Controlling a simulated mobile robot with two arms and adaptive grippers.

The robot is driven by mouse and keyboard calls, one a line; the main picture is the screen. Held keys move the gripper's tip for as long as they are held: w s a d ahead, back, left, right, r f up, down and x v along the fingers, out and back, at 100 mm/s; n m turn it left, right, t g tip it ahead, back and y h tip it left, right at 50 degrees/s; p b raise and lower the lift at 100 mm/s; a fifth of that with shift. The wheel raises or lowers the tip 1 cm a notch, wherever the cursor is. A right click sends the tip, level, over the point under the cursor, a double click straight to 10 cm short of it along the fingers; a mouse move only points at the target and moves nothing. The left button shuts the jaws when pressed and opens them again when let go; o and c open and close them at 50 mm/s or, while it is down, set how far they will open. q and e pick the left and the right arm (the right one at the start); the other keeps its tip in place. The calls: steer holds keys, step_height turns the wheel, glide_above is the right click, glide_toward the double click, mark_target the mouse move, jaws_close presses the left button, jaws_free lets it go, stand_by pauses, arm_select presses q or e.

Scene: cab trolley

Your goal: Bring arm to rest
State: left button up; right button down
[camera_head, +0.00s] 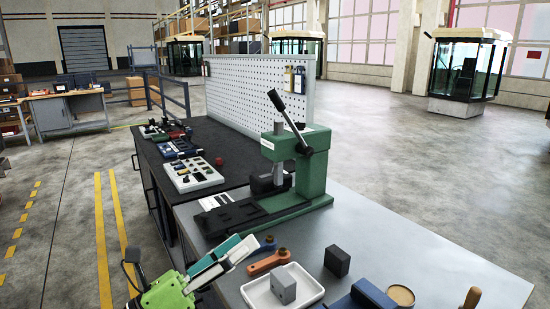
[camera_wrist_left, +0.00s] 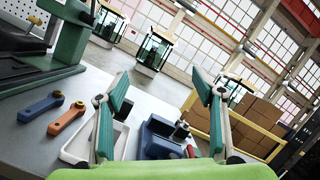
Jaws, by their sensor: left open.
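My left gripper (camera_head: 235,252) comes in at the bottom left of the head view, with a bright green body and teal finger pads. It is over the near left edge of the grey bench (camera_head: 375,225). In the left wrist view the two fingers of this gripper (camera_wrist_left: 160,92) stand wide apart with nothing between their tips. The white tray and a blue block lie beyond and below them. My right gripper is in neither view.
A green lever press (camera_head: 313,170) stands on the bench. Near it are an orange link (camera_head: 268,263), a white tray (camera_head: 258,295) with a grey block (camera_head: 283,285), a dark block (camera_head: 337,261) and a blue fixture (camera_head: 367,296). Open floor (camera_head: 60,235) lies left.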

arm_select(q)
steer(key=w+a+f+n+t+y, duration=0.2)
steer(key=a+n+t+y, duration=0.9)
steer(key=n, duration=1)
steer(key=s+a+f+n+g+y, duration=0.2)
steer(key=a+f+n+g+y, duration=0.25)
steer(key=f, duration=0.25)
steer(key=s+a+f+n+g+y, duration=0.1)
steer(key=a+f+n+g+y, duration=0.3)
steer(key=f+n, duration=0.25)
steer(key=s+f+n+g, duration=0.4)
steer(key=s+f+g, duration=0.2)
steer(key=s+f, duration=0.6)
steer(key=s+d+f+n+g+h, duration=0.1)
steer(key=s+d+f+g+h, duration=0.15)
steer(key=s+f, duration=0.3)
steer(key=s+d+f+g+h, duration=0.1)
steer(key=s+d+f+g, duration=0.25)
steer(key=s, duration=0.25)
step_height(320, 180, down, 27)
steer(key=s+g, duration=0.2)
steer(key=s, duration=0.1)
steer(key=s+a+f, duration=0.2)
steer(key=s+f, duration=1.4)
steer(key=shift+s+a+g, duration=0.35)
steer(key=shift+g, duration=0.1)
